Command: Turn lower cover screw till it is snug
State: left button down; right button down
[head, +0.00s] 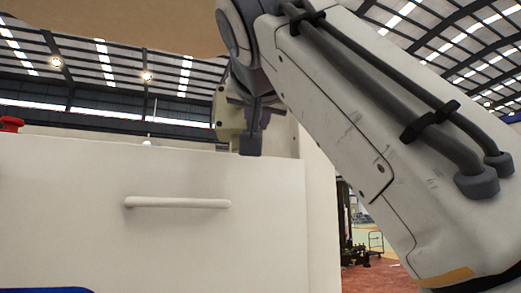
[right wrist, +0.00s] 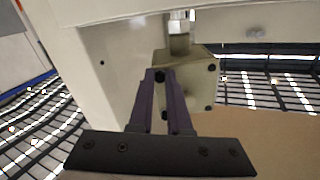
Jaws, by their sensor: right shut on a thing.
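My right gripper (right wrist: 166,78) is shut on a beige block-shaped tool (right wrist: 197,78) with dark screws at its corners. A silver metal shaft end (right wrist: 180,24) sticks out of the block, close to a pale machine surface. In the head view my right gripper (head: 251,125) and the beige block (head: 226,112) are at the top edge of a white cabinet (head: 80,215), partly behind my arm. I cannot make out the lower cover screw; whether the shaft touches one is hidden. My left gripper is not in view.
A white bar handle (head: 178,203) is on the cabinet front. A red knob (head: 10,123) shows at the far left. A small dark dot (right wrist: 102,63) marks the pale panel in the right wrist view. A hall with a trolley (head: 375,242) lies beyond, at the right.

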jog(key=shift+f, duration=0.15)
jog(key=c, duration=0.9)
grip_release()
jog(key=shift+o, duration=0.2)
jog(key=s+b, duration=0.1)
jog(key=s, duration=0.9)
jog(key=shift+s+d, duration=0.25)
